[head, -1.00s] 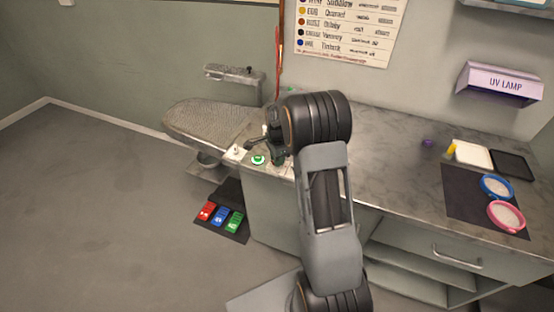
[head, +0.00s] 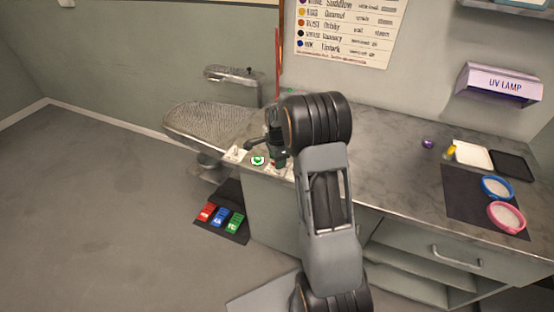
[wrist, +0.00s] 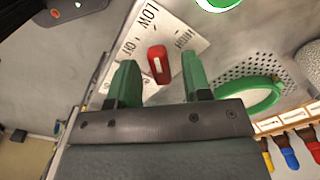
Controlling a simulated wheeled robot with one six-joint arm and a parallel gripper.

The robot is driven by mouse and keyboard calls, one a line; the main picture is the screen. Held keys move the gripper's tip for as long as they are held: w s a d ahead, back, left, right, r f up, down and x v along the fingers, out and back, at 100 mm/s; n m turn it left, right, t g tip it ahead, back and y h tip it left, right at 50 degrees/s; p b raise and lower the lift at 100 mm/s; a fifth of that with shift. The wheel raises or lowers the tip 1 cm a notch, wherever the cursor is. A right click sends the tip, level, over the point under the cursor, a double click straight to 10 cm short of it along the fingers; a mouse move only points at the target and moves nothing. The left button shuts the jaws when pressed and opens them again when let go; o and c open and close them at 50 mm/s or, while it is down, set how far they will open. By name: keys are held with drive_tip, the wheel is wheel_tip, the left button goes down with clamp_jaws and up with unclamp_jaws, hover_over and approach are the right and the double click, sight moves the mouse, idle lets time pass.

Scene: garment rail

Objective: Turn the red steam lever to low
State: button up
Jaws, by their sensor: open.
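The red steam lever (wrist: 158,64) shows in the wrist view as a short red block with a pale mark. It stands on a white label plate (wrist: 182,18) printed LOW, OFF and HIGH. I cannot tell which word it points to. My gripper (wrist: 160,70) is open, with one green finger on each side of the lever and visible gaps between. I cannot tell how deep the fingers reach beside it. In the head view my gripper (head: 277,158) is over the counter's front left corner, and the lever is hidden there.
An ironing board (head: 205,122) extends left. Red, blue and green pedals (head: 220,217) sit on the floor. Blue (head: 497,187) and pink (head: 506,216) round dishes stand far right. The middle counter (head: 385,150) is clear.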

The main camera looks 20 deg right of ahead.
wheel_tip(320, 180, up, 14)
drive_tip(key=shift+b, duration=0.35)
drive_tip(key=shift+f, duration=0.1)
idle(0.6)
drive_tip(key=s+a+n+t, duration=0.1)
drive_tip(key=s+a+n, duration=0.2)
drive_tip(key=s+n, duration=0.3)
drive_tip(key=s+a+n+t, duration=0.1)
drive_tip(key=s+a+n, duration=0.3)
drive_tip(key=s, duration=0.5)
drive_tip(key=s+a+r+n+t, duration=0.1)
drive_tip(key=s+a+n, duration=0.3)
drive_tip(key=s+n, duration=0.3)
drive_tip(key=shift+s+a+n+t, duration=0.2)
drive_tip(key=shift+n+t, duration=0.2)
drive_tip(key=shift+n, duration=0.5)
